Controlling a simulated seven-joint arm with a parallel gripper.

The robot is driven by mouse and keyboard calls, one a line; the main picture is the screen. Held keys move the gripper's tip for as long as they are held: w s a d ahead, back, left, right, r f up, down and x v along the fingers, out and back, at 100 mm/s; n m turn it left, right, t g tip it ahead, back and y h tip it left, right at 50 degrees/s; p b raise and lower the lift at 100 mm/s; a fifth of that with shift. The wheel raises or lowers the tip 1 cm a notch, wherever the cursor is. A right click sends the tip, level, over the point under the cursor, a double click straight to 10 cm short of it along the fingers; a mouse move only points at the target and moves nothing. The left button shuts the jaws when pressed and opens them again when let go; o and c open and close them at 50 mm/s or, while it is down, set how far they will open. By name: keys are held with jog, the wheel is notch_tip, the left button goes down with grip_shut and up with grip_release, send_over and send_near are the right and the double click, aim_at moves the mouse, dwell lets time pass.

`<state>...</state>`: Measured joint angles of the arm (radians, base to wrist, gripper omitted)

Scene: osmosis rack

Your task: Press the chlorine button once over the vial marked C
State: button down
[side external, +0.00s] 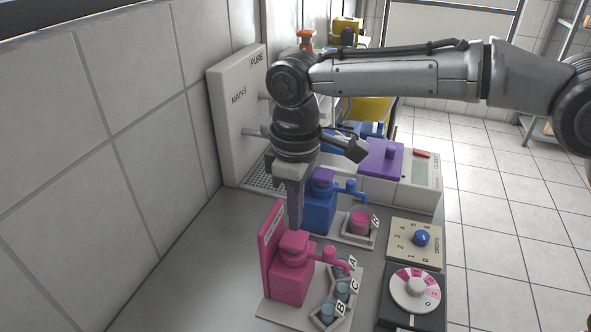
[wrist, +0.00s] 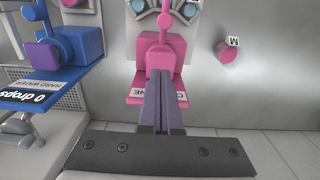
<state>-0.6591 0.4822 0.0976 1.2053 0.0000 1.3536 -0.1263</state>
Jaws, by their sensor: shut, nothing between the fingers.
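The pink chlorine dispenser (side external: 289,283) stands on a grey base, with a raised pink button (side external: 294,242) on top. Its spout (side external: 331,254) reaches toward a holder with vial A (side external: 336,272), vial C (side external: 343,289) in the middle and vial B (side external: 327,312). In the wrist view the spout (wrist: 163,22) points toward the middle vial (wrist: 165,4); letters there are unreadable. My gripper (side external: 295,224) is shut and empty, pointing down just above and behind the button. In the wrist view my fingers (wrist: 160,76) cover part of the chlorine sign (wrist: 135,95). Contact with the button cannot be told.
A blue hard water dispenser (side external: 320,212) stands beyond, with a pink-filled vial R (side external: 361,222). A drops dial (side external: 421,238) and a pink-white dial (side external: 414,289) lie right. A pink vial M (wrist: 229,55) stands apart. A white panel (side external: 235,115) stands behind.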

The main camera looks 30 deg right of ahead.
aim_at(295, 237)
notch_tip(295, 237, up, 10)
dwell(0.3)
dwell(0.7)
